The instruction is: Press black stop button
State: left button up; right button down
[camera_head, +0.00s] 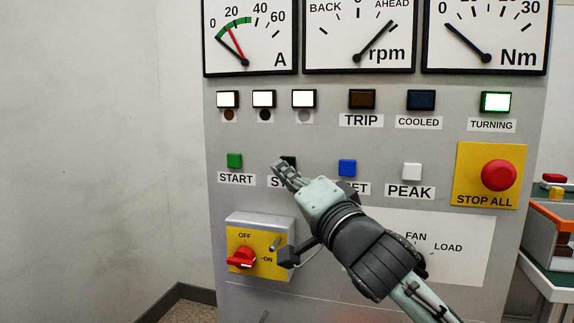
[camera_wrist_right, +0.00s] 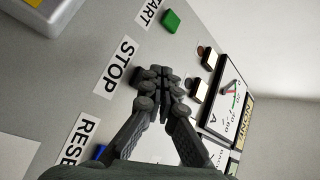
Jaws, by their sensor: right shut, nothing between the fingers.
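The black stop button (camera_head: 290,159) is on the grey panel between the green start button (camera_head: 234,160) and the blue reset button (camera_head: 347,167). Only a dark edge of it shows behind my fingers. My right gripper (camera_head: 280,166) is shut and empty, its fingertips in front of the stop button and its label. In the right wrist view, the shut fingertips (camera_wrist_right: 157,76) lie beside the STOP label (camera_wrist_right: 118,68) and hide the button. I cannot tell whether they touch it. My left gripper is not in view.
A white peak button (camera_head: 411,171) and a red stop-all button (camera_head: 498,175) on yellow are to the right. A red rotary switch (camera_head: 241,258) is below left. Lamps and gauges are above. A table with an orange-rimmed box (camera_head: 552,230) stands at the far right.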

jog(key=s, duration=0.2)
jog(key=s+a, duration=0.1)
jog(key=s, duration=0.1)
jog(key=shift+s+a, duration=0.2)
dwell(0.6)
